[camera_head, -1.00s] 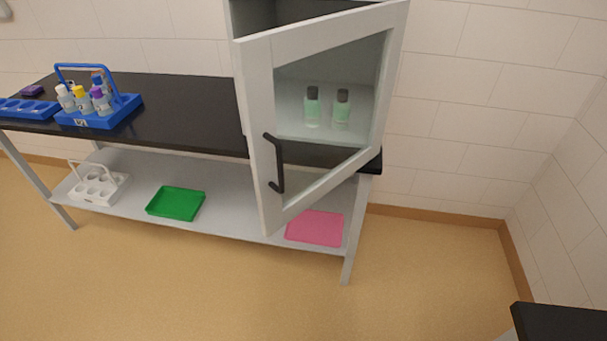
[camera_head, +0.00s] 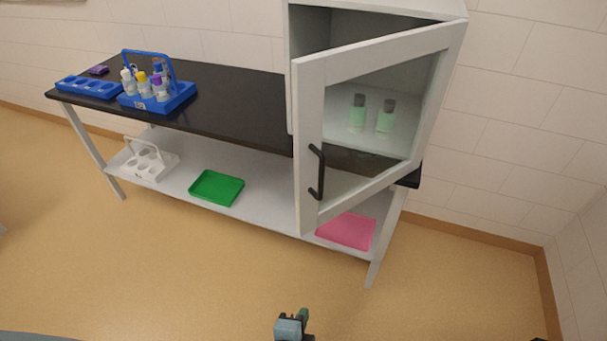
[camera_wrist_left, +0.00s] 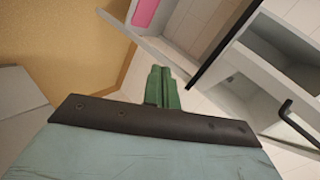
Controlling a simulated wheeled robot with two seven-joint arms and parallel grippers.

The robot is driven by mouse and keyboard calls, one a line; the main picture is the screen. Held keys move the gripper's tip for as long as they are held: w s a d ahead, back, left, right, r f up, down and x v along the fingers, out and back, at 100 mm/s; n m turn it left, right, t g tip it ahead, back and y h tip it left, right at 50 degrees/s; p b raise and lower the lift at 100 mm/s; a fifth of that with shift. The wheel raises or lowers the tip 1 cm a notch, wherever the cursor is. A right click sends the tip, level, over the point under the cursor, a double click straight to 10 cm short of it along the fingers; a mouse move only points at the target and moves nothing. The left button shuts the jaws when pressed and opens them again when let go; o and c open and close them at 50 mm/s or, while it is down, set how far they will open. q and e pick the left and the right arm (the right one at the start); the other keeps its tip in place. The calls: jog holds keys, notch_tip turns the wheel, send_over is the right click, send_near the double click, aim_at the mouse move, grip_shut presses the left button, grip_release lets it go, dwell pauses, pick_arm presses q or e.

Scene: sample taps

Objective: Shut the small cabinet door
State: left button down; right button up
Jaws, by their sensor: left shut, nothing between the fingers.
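The small cabinet (camera_head: 309,30) stands at the right end of the black-topped bench. Its glass-paned door (camera_head: 309,160) is hinged on the right and stands ajar, swung out toward me. The dark door handle (camera_head: 317,172) is on the door's left frame. In the left wrist view the handle (camera_wrist_left: 285,113) shows at the right edge. My left gripper (camera_head: 304,315) is at the bottom of the head view, well below and apart from the door. Its green fingers (camera_wrist_left: 162,88) are together and empty in the wrist view.
Two green-tinted bottles (camera_head: 357,115) stand inside the cabinet. The bench (camera_head: 230,105) carries a blue rack with bottles (camera_head: 160,103). Its lower shelf (camera_head: 265,212) holds a white rack (camera_head: 150,165), a green tray (camera_head: 216,188) and a pink tray (camera_head: 346,231). The floor before it is clear.

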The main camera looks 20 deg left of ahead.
pick_arm(q)
notch_tip(320, 180, up, 15)
jog(key=w+d+m+t+p, duration=0.1)
jog(key=w+t, duration=0.2)
jog(key=t, duration=0.1)
jog(key=t+y, duration=0.2)
jog(key=y, duration=0.1)
send_near(306, 171)
jog(key=s+d, duration=0.4)
jog(key=s, duration=0.2)
jog(key=w+p, duration=0.1)
jog(key=w, duration=0.2)
jog(key=w+a+p, duration=0.1)
jog(key=w, duration=0.2)
jog(key=w+p, duration=0.2)
jog(key=w, duration=0.1)
jog(key=shift+w+a+r, duration=0.1)
jog(key=shift+a+r, duration=0.05)
jog(key=shift+a, duration=0.2)
jog(key=w+a+p, duration=0.1)
jog(key=w+a, duration=0.1)
jog(key=shift+w+a, duration=0.1)
jog(key=shift+a, duration=0.2)
jog(key=shift+w+a, duration=0.25)
jog(key=shift+a, duration=0.1)
pick_arm(e)
notch_tip(306, 171, up, 7)
jog(key=s, duration=0.1)
pick_arm(q)
jog(key=shift+a, duration=0.1)
